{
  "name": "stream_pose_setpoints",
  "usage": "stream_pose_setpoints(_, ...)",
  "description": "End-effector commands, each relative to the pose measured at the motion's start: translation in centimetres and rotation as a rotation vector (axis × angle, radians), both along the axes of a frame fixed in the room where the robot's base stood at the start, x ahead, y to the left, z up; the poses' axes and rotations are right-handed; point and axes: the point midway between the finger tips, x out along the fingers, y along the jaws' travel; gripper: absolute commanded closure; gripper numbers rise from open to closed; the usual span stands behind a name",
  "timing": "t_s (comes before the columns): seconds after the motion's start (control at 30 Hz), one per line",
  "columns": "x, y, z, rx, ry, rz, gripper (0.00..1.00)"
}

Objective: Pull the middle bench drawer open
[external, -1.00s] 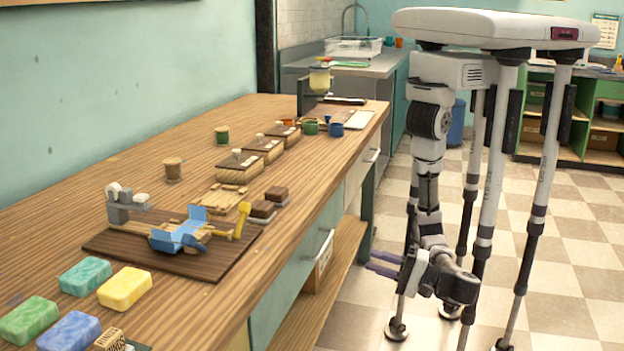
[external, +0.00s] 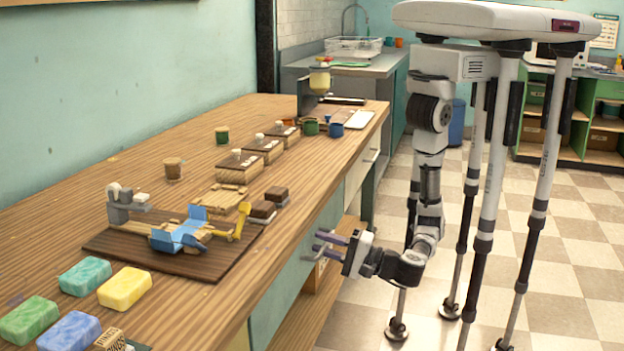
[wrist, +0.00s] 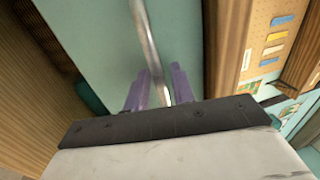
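The middle bench drawer (external: 292,270) has a teal front under the bench top and looks closed. Its metal bar handle (wrist: 155,45) runs down the wrist view to between my purple fingers. In the external view the fingers mostly hide the handle. My gripper (external: 319,242) is at the drawer front, its fingers pointing left toward the handle. In the wrist view my gripper (wrist: 160,80) shows two spread fingers, one on each side of the bar. I cannot tell whether either finger touches it.
The wooden bench top (external: 130,180) overhangs close to my gripper. Soap bars (external: 125,288), wooden blocks and a brown board with a blue tool (external: 180,236) stand on it. A lower shelf (external: 312,315) is below. The checkered floor to the right is open.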

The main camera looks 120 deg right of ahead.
Motion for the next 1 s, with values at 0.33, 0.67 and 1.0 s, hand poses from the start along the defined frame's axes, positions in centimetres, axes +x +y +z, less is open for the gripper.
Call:
stream_pose_setpoints(0.33,0.0,0.0,0.0,0.0,0.0,0.0,1.0)
stream_pose_setpoints(0.67,-0.1,0.1,0.0,0.0,0.0,0.001,1.0)
stream_pose_setpoints(1.0,-3.0,3.1,0.1,0.001,0.001,0.005,1.0)
